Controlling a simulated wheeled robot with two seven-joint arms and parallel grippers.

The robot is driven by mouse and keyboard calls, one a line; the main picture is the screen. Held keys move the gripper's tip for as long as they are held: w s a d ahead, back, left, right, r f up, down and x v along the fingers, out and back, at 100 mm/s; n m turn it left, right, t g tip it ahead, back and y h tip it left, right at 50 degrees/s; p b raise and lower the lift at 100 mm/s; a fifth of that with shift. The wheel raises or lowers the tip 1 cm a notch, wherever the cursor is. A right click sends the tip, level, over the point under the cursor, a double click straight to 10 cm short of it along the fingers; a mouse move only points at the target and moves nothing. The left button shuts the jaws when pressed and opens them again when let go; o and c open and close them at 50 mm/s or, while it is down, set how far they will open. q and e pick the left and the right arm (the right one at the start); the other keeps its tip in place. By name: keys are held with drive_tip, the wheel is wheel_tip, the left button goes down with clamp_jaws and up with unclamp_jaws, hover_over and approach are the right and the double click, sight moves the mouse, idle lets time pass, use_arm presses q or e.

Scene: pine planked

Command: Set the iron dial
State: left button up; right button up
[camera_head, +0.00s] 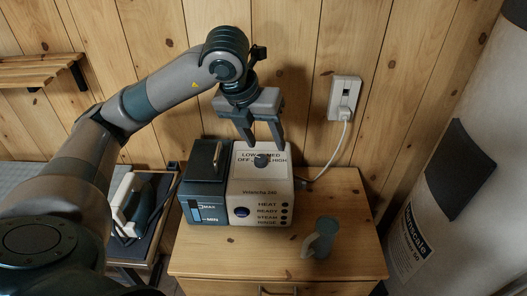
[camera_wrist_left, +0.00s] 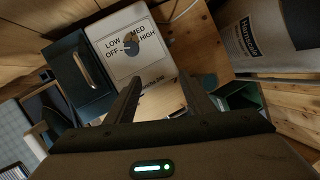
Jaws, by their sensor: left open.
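The dial (camera_head: 261,160) is a small dark round knob on the sloped top of the white steam station (camera_head: 246,188). Labels LOW, MED, OFF and HIGH stand around it. In the left wrist view the dial (camera_wrist_left: 131,46) shows clear of the fingers, above them in the picture; I cannot tell which label it points to. My left gripper (camera_head: 260,146) is open and empty, its fingers pointing down over the station's top near the dial. In the head view the fingers cover part of the labels. My right gripper is not in view.
A dark water tank (camera_head: 205,188) with a handle adjoins the station. The iron (camera_head: 128,205) rests on a stand at the left. A grey-green mug (camera_head: 325,236) stands at the cabinet's front right. A cord runs to the wall socket (camera_head: 344,94). A large white cylinder (camera_head: 450,190) stands right.

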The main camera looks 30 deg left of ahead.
use_arm(q)
drive_tip(key=a, duration=0.1)
drive_tip(key=a+r+n+y, duration=0.1)
drive_tip(key=a, duration=0.1)
drive_tip(key=a+r+y, duration=0.1)
drive_tip(key=shift+w+a, duration=0.35)
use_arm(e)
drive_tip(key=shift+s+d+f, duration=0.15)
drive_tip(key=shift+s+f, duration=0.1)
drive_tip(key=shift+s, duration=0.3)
use_arm(q)
drive_tip(key=shift+f, duration=0.1)
drive_tip(key=p, duration=0.4)
approach(260, 158)
drive_tip(key=x, duration=0.8)
drive_tip(key=shift+d+f, duration=0.1)
drive_tip(key=shift+f, duration=0.05)
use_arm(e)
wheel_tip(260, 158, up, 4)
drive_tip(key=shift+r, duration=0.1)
use_arm(q)
drive_tip(key=c, duration=1.1)
